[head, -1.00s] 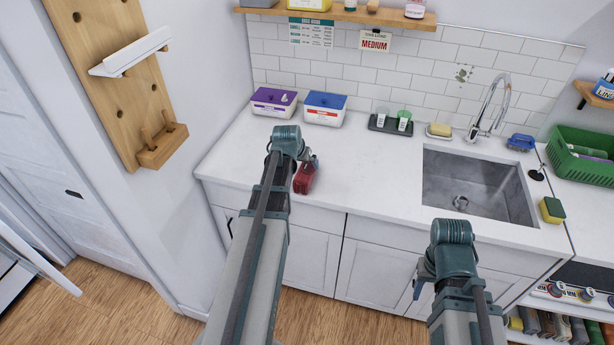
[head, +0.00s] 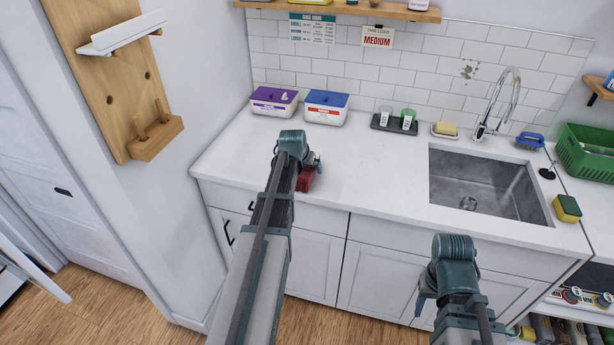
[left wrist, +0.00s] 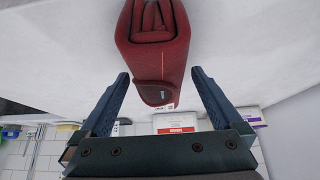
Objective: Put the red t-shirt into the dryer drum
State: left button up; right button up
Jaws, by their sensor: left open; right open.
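The red t-shirt (head: 305,181) lies folded into a compact bundle on the white counter, left of the sink. My left gripper (head: 314,162) is at the t-shirt and partly covers it in the head view. In the left wrist view the t-shirt (left wrist: 155,45) shows its rolled folds and a small dark label. The left gripper (left wrist: 161,75) is open there, one finger on each side of the bundle, with gaps visible. My right gripper (head: 420,302) is low in front of the cabinets, largely hidden by its own arm, and appears empty. The dryer drum is not in view.
A purple-lidded box (head: 273,101) and a blue-lidded box (head: 325,107) stand at the back of the counter. A dark tray (head: 381,123) with cups is beside them. The sink (head: 487,187) is to the right. The counter between t-shirt and sink is clear.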

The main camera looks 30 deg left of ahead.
pick_arm(q)
jog(key=shift+b+x, duration=0.55)
jog(key=shift+x, duration=0.65)
pick_arm(e)
jog(key=shift+f, duration=0.95)
pick_arm(q)
jog(key=shift+r, duration=0.1)
jog(key=shift+c, duration=0.2)
grip_shut()
jog(key=shift+r, duration=0.1)
pick_arm(e)
jog(key=shift+r, duration=0.15)
pick_arm(q)
jog(key=shift+r+p, duration=1)
jog(key=shift+p, duration=0.2)
jog(key=shift+r+p, duration=0.85)
jog(key=shift+p, duration=0.05)
jog(key=s+d, duration=0.2)
jog(key=s, duration=0.5)
jog(key=s+d+r+p, duration=0.1)
jog(key=s, duration=0.7)
jog(key=shift+s+d, duration=0.35)
pick_arm(e)
notch_tip(320, 180, up, 5)
jog(key=shift+f, duration=0.15)
